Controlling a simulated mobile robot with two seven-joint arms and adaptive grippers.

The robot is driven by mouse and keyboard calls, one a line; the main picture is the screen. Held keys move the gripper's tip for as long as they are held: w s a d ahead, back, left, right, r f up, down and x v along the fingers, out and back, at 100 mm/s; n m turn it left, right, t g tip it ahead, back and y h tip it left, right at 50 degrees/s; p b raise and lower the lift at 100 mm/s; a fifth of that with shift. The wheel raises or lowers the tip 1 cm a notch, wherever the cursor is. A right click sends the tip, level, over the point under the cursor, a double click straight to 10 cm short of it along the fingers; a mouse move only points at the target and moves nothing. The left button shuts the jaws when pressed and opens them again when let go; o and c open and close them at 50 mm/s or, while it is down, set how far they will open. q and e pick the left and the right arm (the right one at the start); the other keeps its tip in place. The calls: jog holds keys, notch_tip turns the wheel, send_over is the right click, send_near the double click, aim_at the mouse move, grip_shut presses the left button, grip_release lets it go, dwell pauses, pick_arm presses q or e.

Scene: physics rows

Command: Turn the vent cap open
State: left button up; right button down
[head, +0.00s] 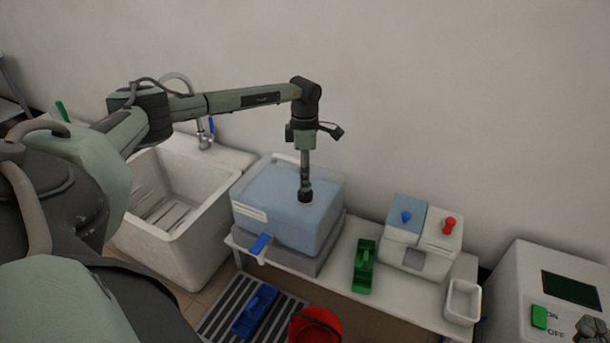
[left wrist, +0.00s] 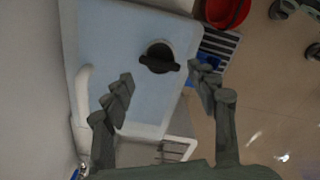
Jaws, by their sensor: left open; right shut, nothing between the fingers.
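The vent cap (left wrist: 158,56) is a dark round cap with a raised black bar, on the top of a pale blue container (left wrist: 105,45). In the head view the container (head: 268,200) stands on a white bench. My left gripper (left wrist: 161,74) points down at the container top, open, with one finger on each side of the cap's bar in the left wrist view. Whether the fingers touch the cap cannot be told. In the head view the left arm mostly hides the cap. My right gripper (head: 591,327) shows at the lower right corner, partly cut off, shut and empty.
A blue tap lever (head: 260,245) sits at the container's front. A white sink (head: 165,235) is left. A green holder (head: 364,267), a box with blue and red knobs (head: 425,240) and a white bin (head: 462,301) stand right. A red bucket (head: 315,325) is on the floor.

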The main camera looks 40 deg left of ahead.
pick_arm(q)
notch_tip(320, 180, up, 7)
jog(key=shift+f, duration=0.2)
dwell(0.6)
